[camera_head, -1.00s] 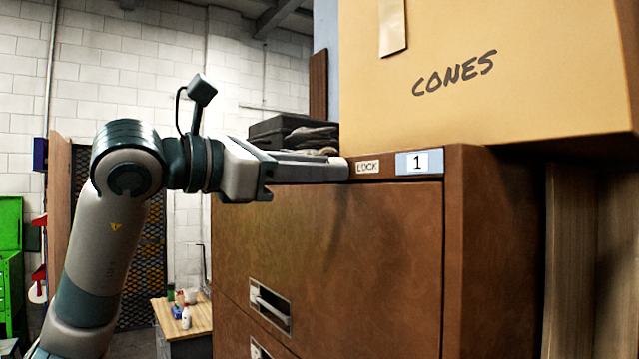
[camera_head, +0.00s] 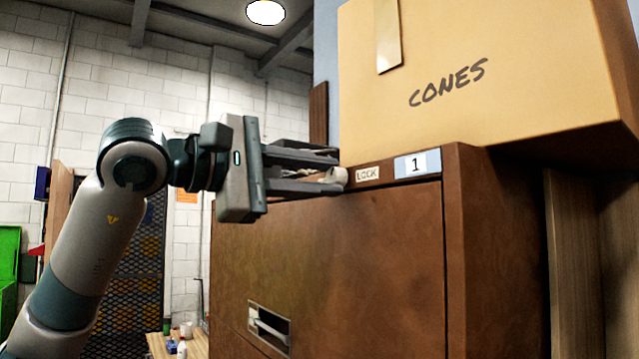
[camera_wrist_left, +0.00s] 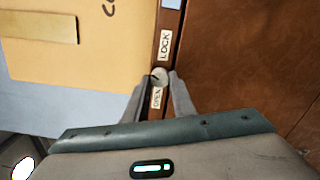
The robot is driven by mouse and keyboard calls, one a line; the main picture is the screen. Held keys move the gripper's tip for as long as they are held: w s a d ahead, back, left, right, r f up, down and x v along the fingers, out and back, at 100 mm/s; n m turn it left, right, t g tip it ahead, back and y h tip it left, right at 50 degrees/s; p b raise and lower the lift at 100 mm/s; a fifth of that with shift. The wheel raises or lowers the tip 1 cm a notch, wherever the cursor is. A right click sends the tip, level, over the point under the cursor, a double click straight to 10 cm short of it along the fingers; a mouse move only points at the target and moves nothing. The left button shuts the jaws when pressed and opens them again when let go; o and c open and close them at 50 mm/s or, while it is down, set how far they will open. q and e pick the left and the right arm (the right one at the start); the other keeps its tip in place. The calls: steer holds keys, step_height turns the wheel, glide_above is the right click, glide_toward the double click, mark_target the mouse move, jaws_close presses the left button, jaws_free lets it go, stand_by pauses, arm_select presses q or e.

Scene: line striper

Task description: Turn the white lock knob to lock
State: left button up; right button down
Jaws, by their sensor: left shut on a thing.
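The white lock knob (camera_head: 335,176) is at the top edge of the brown cabinet (camera_head: 330,260), just left of the LOCK label (camera_head: 367,173). In the left wrist view the knob (camera_wrist_left: 159,76) sits between a LOCK label (camera_wrist_left: 164,46) and an OPEN label (camera_wrist_left: 156,97). My left gripper (camera_head: 336,168) is shut on the knob, with one finger on each side of it. In the head view its fingers are one above the other. The fingertips hide part of the knob. My right gripper is not in view.
A large cardboard box marked CONES (camera_head: 470,80) stands on top of the cabinet, close to the knob. A drawer handle (camera_head: 269,327) is lower on the cabinet front. Open room lies left of the cabinet.

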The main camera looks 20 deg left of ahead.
arm_select(q)
steer(key=shift+m, duration=1.6)
steer(key=o, duration=1.1)
steer(key=shift+c, duration=0.2)
